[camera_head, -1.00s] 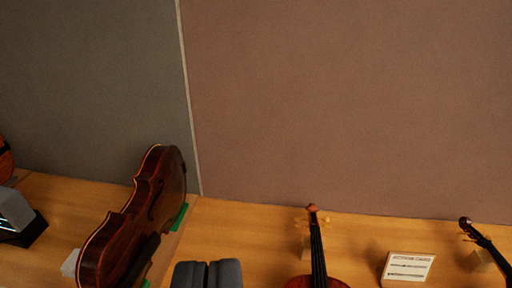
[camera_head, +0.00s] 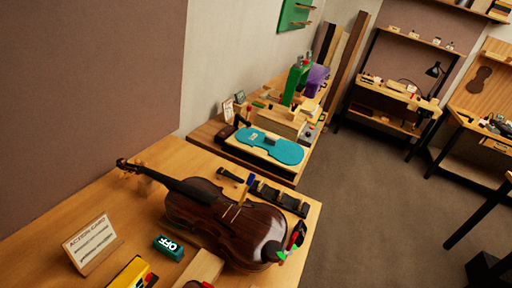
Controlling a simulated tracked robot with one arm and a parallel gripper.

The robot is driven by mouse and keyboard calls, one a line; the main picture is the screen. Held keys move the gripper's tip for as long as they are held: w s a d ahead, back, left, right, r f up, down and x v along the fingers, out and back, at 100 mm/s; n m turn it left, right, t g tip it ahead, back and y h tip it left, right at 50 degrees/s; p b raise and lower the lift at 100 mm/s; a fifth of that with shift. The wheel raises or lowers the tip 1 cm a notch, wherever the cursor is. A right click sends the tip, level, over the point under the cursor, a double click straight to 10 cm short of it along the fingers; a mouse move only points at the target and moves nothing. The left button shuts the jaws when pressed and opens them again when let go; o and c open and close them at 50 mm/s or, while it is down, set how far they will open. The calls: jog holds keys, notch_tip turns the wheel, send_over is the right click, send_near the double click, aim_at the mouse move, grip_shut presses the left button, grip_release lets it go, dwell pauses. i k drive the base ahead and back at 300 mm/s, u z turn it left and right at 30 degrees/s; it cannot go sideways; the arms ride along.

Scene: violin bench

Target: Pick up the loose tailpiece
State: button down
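A dark violin (camera_head: 232,222) lies on the near wooden bench, its scroll pointing to the upper left. A small black tapered piece (camera_head: 230,174) lies on the bench just behind the violin's body; it looks like a loose tailpiece, but it is too small to be sure. A row of dark pieces (camera_head: 280,198) lies to its right, near the bench's right edge, with a small blue item beside it. My gripper is not in view.
An action card (camera_head: 90,243), a box reading OFF (camera_head: 168,247), a yellow item (camera_head: 131,273) and a wooden block (camera_head: 203,266) stand in front of the violin. A second bench (camera_head: 208,129) behind holds a turquoise violin-shaped piece (camera_head: 270,147). Open floor (camera_head: 350,215) lies right.

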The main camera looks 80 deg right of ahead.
aim_at(222, 171)
jog(key=z, duration=1.25)
jog(key=k, duration=0.6)
jog(key=z, duration=0.5)
jog(key=i, duration=1.1)
jog(key=z, duration=0.55)
jog(key=i, duration=0.75)
